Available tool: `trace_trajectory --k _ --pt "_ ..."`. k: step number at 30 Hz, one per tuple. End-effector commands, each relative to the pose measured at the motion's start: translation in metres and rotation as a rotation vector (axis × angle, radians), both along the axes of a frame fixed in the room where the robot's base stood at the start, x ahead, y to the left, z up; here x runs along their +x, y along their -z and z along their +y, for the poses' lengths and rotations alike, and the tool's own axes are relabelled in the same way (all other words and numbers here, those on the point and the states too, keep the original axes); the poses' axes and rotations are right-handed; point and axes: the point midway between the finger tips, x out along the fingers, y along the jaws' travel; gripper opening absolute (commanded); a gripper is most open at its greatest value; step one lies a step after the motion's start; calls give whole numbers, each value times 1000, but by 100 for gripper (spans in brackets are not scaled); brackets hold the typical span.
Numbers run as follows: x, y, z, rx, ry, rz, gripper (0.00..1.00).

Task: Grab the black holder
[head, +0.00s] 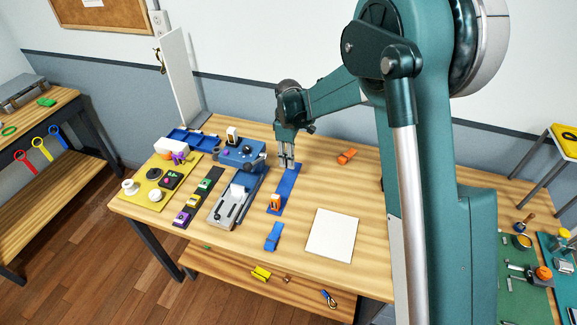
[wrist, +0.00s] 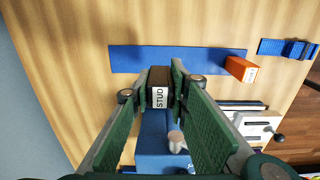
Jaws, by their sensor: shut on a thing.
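The black holder (wrist: 160,76) is a dark block with a white label reading "STUD", between my fingertips in the wrist view. My gripper (wrist: 162,88) is shut on it, one finger on each side. In the head view my gripper (head: 287,163) points down at the far end of the blue strip (head: 286,185). The holder is too small and covered by the fingers to make out there. I cannot tell whether its underside touches the surface below. The blue strip also runs beyond the holder in the wrist view (wrist: 140,59).
An orange block (head: 275,202) stands on the strip's near end. A blue clip (head: 273,237) and a white sheet (head: 332,235) lie nearer. A blue fixture (head: 240,153) and grey slide (head: 236,205) stand left; an orange piece (head: 347,156) lies right. Wood beyond the strip is clear.

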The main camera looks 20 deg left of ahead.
Motion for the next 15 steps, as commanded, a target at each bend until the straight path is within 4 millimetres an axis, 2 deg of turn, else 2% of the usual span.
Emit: trace_trajectory --k 6,15 --pt "0 -19 0 0 0 0 4" --pt "0 -22 0 0 0 0 4"
